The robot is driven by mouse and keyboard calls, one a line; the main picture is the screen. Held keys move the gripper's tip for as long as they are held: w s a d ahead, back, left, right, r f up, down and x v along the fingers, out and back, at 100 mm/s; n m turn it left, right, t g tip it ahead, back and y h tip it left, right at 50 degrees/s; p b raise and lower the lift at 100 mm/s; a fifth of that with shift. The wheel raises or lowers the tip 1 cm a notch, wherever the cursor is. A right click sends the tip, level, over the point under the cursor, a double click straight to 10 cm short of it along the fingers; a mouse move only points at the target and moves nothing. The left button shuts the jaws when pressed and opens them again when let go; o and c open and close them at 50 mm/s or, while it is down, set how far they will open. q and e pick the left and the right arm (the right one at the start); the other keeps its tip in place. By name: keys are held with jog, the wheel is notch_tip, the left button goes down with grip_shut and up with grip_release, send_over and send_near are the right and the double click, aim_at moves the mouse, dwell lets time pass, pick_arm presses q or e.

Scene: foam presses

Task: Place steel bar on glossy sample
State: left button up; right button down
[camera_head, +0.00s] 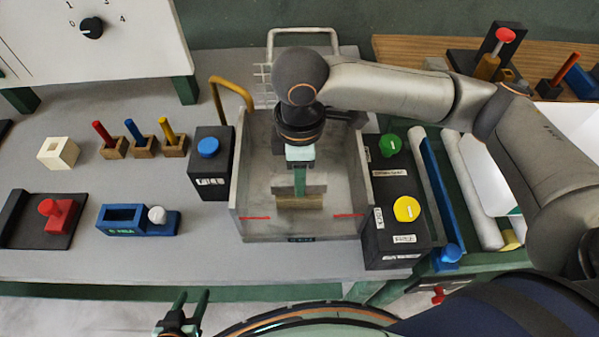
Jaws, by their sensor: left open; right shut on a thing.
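My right gripper (299,180) reaches down from above into the grey open-topped press box. It is shut on a grey steel bar (285,189), which lies crosswise in the jaws. Directly below or just in front of the bar is a tan block (300,203), probably the sample; I cannot tell whether it is glossy. The bar and block overlap in this view, and I cannot tell whether they touch. The wrist hides part of the box behind. My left gripper (183,308) is open and empty at the lower left, in front of the table's edge.
The press box (280,238) has red marks near its front. A black blue-button box (209,165) stands left of it, and a black panel with green and yellow buttons (384,240) right. Several colored-handled tools and a blue holder (122,218) stand left. Clear table lies in front.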

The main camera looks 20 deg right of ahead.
jog(key=c, duration=0.5)
grip_release()
notch_tip(320, 180, up, 12)
jog(key=shift+r+p, duration=0.1)
jog(key=shift+p, duration=0.55)
